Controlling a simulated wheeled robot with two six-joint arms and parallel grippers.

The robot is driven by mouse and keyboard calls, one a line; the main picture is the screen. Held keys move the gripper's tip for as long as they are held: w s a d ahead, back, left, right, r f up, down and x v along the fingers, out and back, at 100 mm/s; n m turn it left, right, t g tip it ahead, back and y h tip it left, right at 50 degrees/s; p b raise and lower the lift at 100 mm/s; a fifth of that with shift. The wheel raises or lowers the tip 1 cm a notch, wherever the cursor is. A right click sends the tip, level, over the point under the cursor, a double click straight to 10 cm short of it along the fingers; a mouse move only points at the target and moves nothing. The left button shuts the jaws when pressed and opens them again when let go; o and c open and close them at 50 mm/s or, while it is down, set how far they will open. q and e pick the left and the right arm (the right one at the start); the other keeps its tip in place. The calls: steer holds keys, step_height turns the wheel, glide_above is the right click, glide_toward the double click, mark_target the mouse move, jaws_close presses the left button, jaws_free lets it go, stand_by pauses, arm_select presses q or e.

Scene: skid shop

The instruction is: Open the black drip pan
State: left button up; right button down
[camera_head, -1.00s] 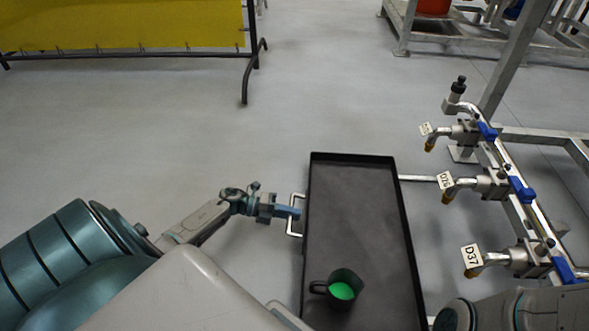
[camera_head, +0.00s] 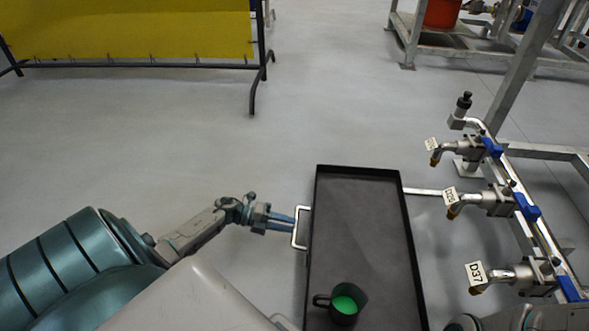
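The black drip pan (camera_head: 360,215) is a long shallow tray at the lower middle of the head view. Its pale U-shaped handle (camera_head: 299,242) sticks out from its left side. My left gripper (camera_head: 292,222) comes in from the left, with its blue fingers parted by a narrow gap. The fingertips are at the handle's outer bar; I cannot tell whether they touch it. Part of my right arm shows at the bottom right edge, and its gripper is out of view.
A dark mug (camera_head: 343,304) with green inside stands in the pan's near end. A pipe rack (camera_head: 525,205) with blue-handled valves and tags stands to the right. A yellow screen (camera_head: 130,30) stands at the back left. The floor between is clear.

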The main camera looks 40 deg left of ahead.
arm_select(q)
steer(key=p+v, duration=0.2)
steer(key=v, duration=0.5)
steer(key=shift+a, duration=0.25)
steer(key=shift+s, duration=0.2)
